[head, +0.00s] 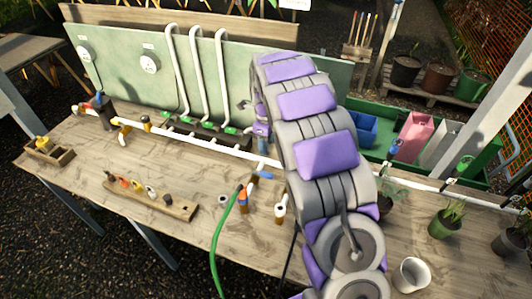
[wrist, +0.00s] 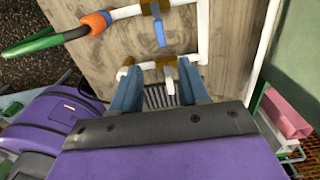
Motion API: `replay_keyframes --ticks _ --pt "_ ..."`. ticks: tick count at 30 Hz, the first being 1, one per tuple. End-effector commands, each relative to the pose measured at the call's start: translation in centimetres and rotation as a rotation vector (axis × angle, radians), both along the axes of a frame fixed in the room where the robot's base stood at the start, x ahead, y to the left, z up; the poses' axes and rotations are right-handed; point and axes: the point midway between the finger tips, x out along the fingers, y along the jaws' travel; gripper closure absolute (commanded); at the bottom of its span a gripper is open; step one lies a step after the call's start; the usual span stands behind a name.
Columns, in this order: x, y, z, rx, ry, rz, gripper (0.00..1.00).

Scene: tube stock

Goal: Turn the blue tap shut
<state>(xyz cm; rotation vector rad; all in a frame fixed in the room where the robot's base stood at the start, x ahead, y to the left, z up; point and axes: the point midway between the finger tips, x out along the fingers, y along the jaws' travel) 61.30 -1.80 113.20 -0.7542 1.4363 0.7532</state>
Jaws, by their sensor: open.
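The blue tap has a blue lever (wrist: 159,33) on a brass body, set in white pipe at the top middle of the wrist view. In the head view its blue lever (head: 264,175) shows just left of my arm. My gripper (wrist: 157,68) is open in the wrist view, with the blue lever beyond its fingertips and apart from them. A second brass tap with a white lever (wrist: 169,80) appears between the fingers; I cannot tell if they touch it. In the head view my arm mostly hides the gripper.
A green hose (head: 218,245) with an orange and blue connector (wrist: 93,22) joins the pipework. A white pipe (head: 210,145) runs along the wooden bench (head: 95,165). A wooden strip of fittings (head: 150,200) lies left. Potted plants (head: 445,222) and a white cup (head: 411,275) stand right.

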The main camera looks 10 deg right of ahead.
Motion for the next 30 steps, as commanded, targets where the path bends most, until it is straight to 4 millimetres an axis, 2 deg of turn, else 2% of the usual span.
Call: replay_keyframes --ticks 3,7,23,26,30 --pt "0.0 0.0 1.4 0.0 -0.001 0.0 0.55" --pt "0.0 0.0 2.1 -0.001 -0.001 -0.001 0.55" --pt "-0.1 0.0 2.2 -0.001 0.001 0.003 0.55" --pt "-0.6 0.0 2.6 -0.003 0.001 0.03 0.55" --pt "-2.6 -0.2 3.6 -0.009 0.01 0.13 0.55"
